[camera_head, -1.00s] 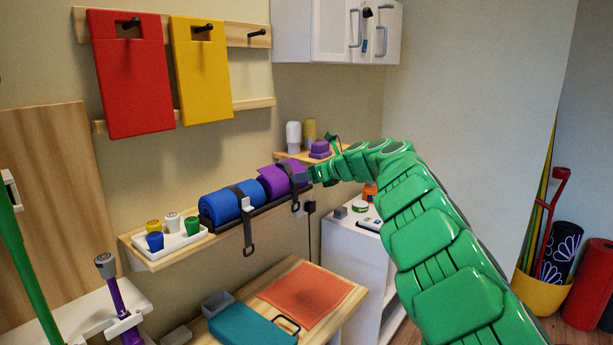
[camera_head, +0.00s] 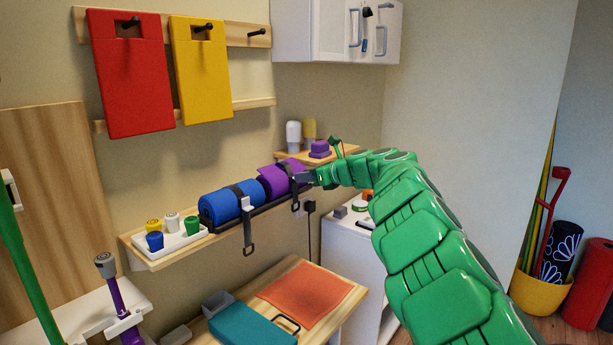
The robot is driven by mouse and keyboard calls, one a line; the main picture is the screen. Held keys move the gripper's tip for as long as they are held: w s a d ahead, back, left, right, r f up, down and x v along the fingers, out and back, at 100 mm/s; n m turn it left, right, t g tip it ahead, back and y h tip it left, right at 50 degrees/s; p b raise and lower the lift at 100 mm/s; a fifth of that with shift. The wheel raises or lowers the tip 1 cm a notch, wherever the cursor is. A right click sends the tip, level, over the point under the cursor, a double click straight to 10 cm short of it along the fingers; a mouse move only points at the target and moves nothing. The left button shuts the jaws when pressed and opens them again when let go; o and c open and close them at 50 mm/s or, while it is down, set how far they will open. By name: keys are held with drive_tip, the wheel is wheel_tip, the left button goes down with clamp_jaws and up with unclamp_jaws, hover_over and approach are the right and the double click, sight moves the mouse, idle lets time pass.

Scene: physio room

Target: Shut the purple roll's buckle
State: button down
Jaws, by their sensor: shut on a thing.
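The purple roll (camera_head: 270,182) lies on the wall shelf at the right of the blue roll (camera_head: 218,207). A dark strap (camera_head: 288,172) goes around the purple roll, and its lower end with the buckle (camera_head: 295,205) hangs at the front of the shelf. My gripper (camera_head: 303,178), at the end of the green arm, is at the right end of the purple roll, by the strap. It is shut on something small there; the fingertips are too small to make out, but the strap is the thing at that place.
A white tray (camera_head: 183,238) with several coloured pots is at the shelf's left. A small corner shelf (camera_head: 335,153) with bottles and purple blocks is just behind my gripper. A wooden table (camera_head: 335,312) stands below, with a white cabinet (camera_head: 342,250) beside it.

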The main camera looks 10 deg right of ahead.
drive_tip(key=shift+w+a+f+t+y, duration=0.15)
drive_tip(key=shift+f+t+y, duration=0.65)
drive_tip(key=shift+t+y, duration=0.7)
drive_tip(key=shift+w+a+f+t+y, duration=0.1)
drive_tip(key=shift+f+t+y, duration=0.75)
drive_tip(key=shift+t+y, duration=0.65)
drive_tip(key=shift+w+a+f+t+y, duration=0.15)
drive_tip(key=shift+f+t+y, duration=0.65)
drive_tip(key=shift+t+y, duration=0.7)
drive_tip(key=shift+w+f, duration=0.1)
drive_tip(key=shift+f, duration=0.05)
drive_tip(key=c, duration=0.9)
unclamp_jaws()
drive_tip(key=shift+t+y, duration=0.3)
drive_tip(key=shift+v, duration=3.85)
